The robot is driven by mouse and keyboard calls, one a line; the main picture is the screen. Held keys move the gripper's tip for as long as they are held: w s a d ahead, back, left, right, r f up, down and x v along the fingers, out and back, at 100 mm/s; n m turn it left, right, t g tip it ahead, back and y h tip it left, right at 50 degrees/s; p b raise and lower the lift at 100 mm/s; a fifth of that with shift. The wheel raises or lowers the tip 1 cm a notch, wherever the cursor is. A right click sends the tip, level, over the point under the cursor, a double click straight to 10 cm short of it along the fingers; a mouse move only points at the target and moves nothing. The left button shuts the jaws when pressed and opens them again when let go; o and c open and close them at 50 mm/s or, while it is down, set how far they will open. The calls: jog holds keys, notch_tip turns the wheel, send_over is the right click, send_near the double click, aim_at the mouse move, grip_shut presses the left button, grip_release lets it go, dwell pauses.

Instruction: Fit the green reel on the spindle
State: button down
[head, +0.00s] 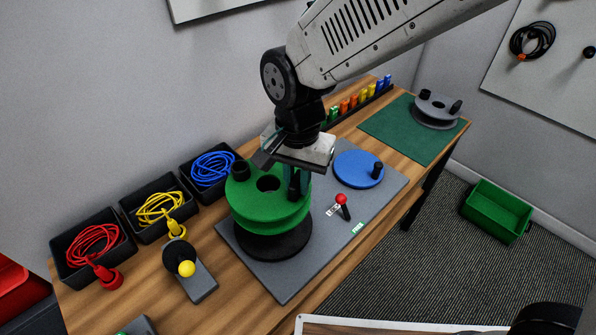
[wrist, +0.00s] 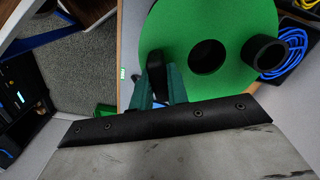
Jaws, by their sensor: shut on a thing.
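The green reel (head: 258,207) is level above a black round base (head: 273,246) on the grey plate. Its centre hole (wrist: 207,56) looks dark in the wrist view. No spindle tip shows through it; the spindle is hidden under the reel. I cannot tell if a gap remains between reel and base. My gripper (head: 297,186) points down at the reel's right side, shut on one of its black upright posts. The fingers (wrist: 157,88) show around that post in the wrist view. The other black post (head: 240,171) stands free on the far left side.
A blue disc with a black knob (head: 358,168) and a red-tipped lever (head: 342,204) are right of the reel. Black bins with blue (head: 212,168), yellow (head: 158,207) and red cables (head: 93,245) stand left. A grey reel (head: 436,111) sits on the green mat (head: 395,128).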

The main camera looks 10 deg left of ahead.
jog(key=shift+f, duration=4.2)
jog(key=c, duration=1.3)
grip_release()
notch_tip(320, 180, up, 8)
jog(key=shift+w+f, duration=0.1)
